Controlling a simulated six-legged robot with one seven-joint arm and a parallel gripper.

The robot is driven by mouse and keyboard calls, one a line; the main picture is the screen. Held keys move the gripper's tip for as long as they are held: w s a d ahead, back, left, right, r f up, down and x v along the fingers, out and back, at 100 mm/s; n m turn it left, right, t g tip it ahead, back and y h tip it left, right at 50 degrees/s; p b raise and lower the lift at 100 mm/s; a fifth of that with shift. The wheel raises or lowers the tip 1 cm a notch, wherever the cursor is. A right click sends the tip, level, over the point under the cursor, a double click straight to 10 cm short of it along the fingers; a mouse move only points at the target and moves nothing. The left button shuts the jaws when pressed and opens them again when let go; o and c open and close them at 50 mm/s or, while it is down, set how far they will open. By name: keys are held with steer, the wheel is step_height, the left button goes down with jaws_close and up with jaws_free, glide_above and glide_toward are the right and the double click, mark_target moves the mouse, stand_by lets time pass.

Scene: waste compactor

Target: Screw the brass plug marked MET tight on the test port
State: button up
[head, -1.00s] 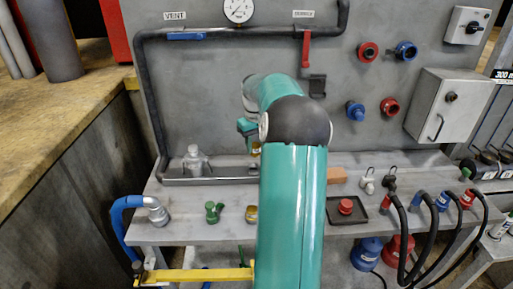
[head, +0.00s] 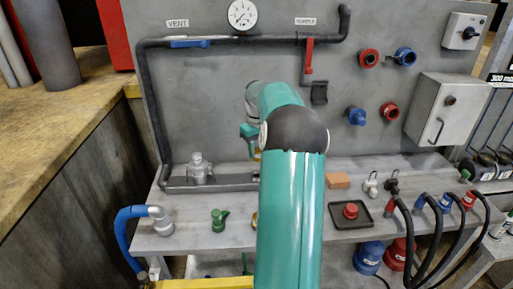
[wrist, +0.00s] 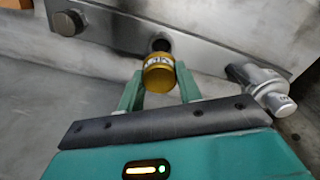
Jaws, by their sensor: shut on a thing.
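My gripper (wrist: 159,88) is shut on a brass plug (wrist: 159,76) in the wrist view, with one green finger on each side. The plug's end has a pale label whose letters are too blurred to read. Just beyond the plug is a dark round port opening (wrist: 161,45) in the grey metal bar (wrist: 112,40). I cannot tell whether the plug touches it or its thread is engaged. In the head view my arm hides most of the gripper and the plug. Another brass piece (head: 254,221) peeks out beside my arm on the bench.
A silver fitting (wrist: 262,88) sits close to the right of my gripper. Black hoses (head: 438,232) fill the right.

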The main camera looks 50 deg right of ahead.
steer(key=shift+w+f, duration=0.1)
steer(key=shift+f, duration=2.45)
steer(key=n, duration=0.4)
steer(key=shift+r, duration=0.1)
steer(key=shift+n, duration=0.6)
steer(key=shift+n, duration=0.3)
steer(key=shift+n, duration=2.3)
steer(key=shift+n, duration=2.6)
